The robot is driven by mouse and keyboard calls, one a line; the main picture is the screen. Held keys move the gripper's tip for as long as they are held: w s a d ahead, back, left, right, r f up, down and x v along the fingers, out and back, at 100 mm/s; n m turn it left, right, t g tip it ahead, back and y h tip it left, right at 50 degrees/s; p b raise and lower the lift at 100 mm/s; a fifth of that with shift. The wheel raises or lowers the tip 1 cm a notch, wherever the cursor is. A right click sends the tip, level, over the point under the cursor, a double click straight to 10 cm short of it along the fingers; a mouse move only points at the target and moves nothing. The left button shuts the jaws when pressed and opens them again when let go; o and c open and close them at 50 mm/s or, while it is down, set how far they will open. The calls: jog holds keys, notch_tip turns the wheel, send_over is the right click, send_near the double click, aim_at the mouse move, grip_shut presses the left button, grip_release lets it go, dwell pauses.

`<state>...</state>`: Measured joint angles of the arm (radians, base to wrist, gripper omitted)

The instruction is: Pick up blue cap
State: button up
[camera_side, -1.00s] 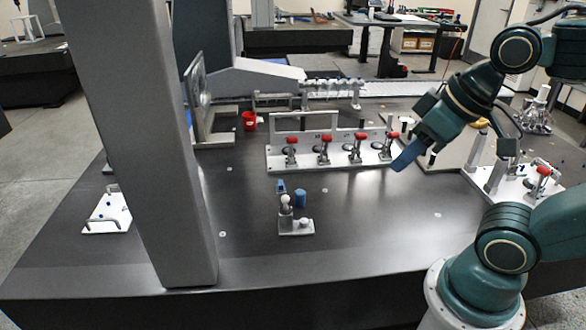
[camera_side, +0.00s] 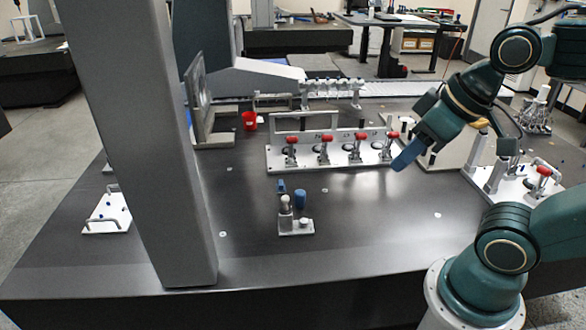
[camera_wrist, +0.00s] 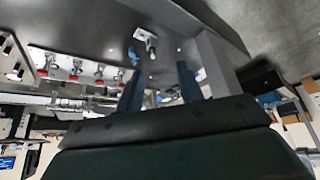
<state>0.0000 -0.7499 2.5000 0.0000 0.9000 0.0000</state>
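A blue cylinder (camera_side: 300,199), which looks like the blue cap, stands on the dark table just behind a small grey-and-white fixture (camera_side: 296,226). A smaller blue piece (camera_side: 281,187) is to its left; I cannot tell what it is. In the wrist view the fixture (camera_wrist: 146,38) shows beyond the fingers, with a blue spot (camera_wrist: 133,56) beside it; the two blue pieces are hard to separate there. My gripper (camera_side: 399,166) is up and to the right of the cylinder, well apart from it. Its two blue fingers (camera_wrist: 160,76) are spread with nothing between them.
A white plate with several red-handled clamps (camera_side: 330,155) stands behind the cylinder. A red cup (camera_side: 249,121) is at the back left. A thick grey column (camera_side: 150,150) rises at the left. The table right of the fixture is clear.

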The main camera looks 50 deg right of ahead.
jog(key=o, duration=0.5)
jog(key=shift+w, duration=0.1)
jog(key=m+g, duration=0.6)
jog(key=m, duration=1.2)
send_over(300, 191)
notch_tip(300, 191, down, 24)
jog(key=shift+a+f, duration=0.1)
jog(key=shift+f, duration=4.4)
